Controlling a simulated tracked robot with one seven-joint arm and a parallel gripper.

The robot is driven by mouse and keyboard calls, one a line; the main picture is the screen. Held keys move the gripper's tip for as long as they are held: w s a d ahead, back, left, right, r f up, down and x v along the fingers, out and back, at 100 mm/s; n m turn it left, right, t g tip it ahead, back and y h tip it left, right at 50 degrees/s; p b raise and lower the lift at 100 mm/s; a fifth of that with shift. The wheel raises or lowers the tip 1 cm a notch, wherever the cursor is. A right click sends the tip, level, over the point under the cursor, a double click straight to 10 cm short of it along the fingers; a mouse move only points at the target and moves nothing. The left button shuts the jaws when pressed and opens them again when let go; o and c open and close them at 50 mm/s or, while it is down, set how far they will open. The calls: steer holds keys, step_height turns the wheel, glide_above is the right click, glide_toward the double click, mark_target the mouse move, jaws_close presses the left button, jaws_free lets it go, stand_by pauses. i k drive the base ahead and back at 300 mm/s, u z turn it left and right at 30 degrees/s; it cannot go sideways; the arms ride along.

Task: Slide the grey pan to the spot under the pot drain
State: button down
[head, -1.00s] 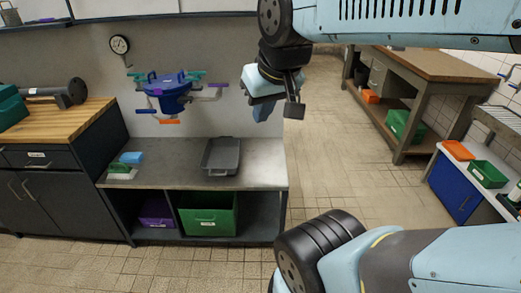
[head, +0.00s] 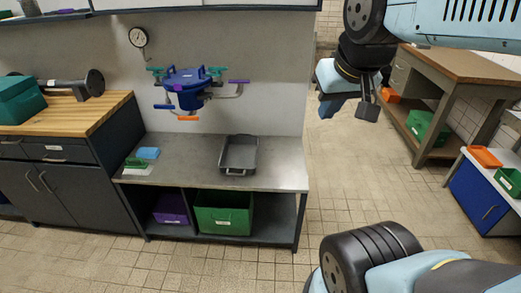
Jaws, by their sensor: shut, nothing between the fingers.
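The grey pan (head: 239,153) lies on the grey metal counter (head: 275,178), right of its middle. The blue pot (head: 187,87) is mounted on the wall above the counter, with teal, purple and orange handles on pipes around it. The pan is to the right of the spot below the pot. The orange handle (head: 188,117) hangs lowest under the pot; I cannot make out the drain itself. My gripper (head: 360,108) is up at the right, clear of the counter and pan, pointing down. It is shut and empty.
A blue sponge (head: 149,153) and a green-and-white brush (head: 137,165) lie at the counter's left. A purple bin (head: 171,208) and a green bin (head: 224,212) stand on the shelf below. A wooden-topped cabinet (head: 75,115) adjoins left.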

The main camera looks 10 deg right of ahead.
mark_target(239, 155)
steer(key=z, duration=0.05)
steer(key=i, duration=0.95)
steer(key=u, duration=0.1)
